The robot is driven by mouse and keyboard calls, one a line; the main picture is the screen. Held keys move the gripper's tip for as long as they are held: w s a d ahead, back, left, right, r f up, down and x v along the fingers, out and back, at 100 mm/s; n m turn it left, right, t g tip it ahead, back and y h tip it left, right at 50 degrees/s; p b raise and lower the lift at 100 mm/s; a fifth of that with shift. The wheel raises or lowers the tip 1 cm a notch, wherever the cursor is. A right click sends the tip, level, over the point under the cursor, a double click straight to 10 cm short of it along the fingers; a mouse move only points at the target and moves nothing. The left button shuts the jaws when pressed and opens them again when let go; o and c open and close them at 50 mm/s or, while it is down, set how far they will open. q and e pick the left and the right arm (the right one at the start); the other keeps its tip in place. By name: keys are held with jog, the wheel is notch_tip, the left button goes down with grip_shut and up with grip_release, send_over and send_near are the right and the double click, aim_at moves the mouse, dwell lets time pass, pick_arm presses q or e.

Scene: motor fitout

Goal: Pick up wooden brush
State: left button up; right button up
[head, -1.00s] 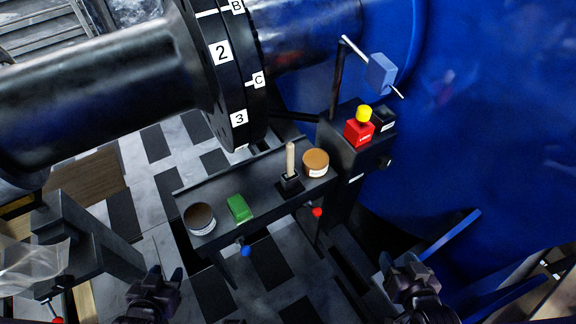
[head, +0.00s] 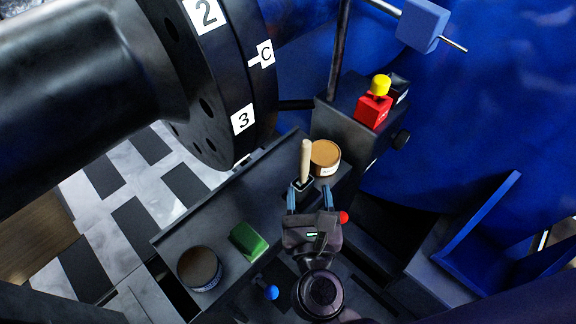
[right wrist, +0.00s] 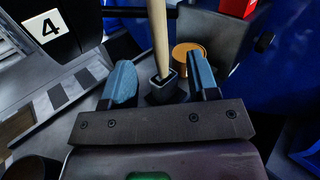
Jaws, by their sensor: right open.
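The wooden brush (head: 306,160) stands upright in a dark holder (head: 301,184) on the dark shelf, its pale handle pointing up. In the right wrist view the handle (right wrist: 159,38) rises beyond and between my fingers. My right gripper (head: 308,192) is open, with its blue fingertips close to the holder on the near side. Its two fingers (right wrist: 163,80) show in the right wrist view with nothing clearly held between them. The brush's lower end is hidden in the holder. My left gripper does not show in the head view now.
An orange-lidded tin (head: 325,156) stands just right of the brush. A green block (head: 249,241) and a dark round tin (head: 199,268) sit left on the shelf (head: 200,225). A red bottle with a yellow cap (head: 374,106) stands behind right. The large black flange (head: 232,80) overhangs behind.

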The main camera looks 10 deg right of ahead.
aim_at(305, 162)
jog(key=shift+m, duration=0.6)
jog(key=shift+w+d, duration=0.3)
jog(key=shift+w, duration=1.5)
jog(key=shift+w+d, duration=0.35)
jog(key=shift+w, duration=1.5)
jog(key=shift+w+d, duration=0.3)
jog(key=shift+w, duration=1.5)
grip_shut()
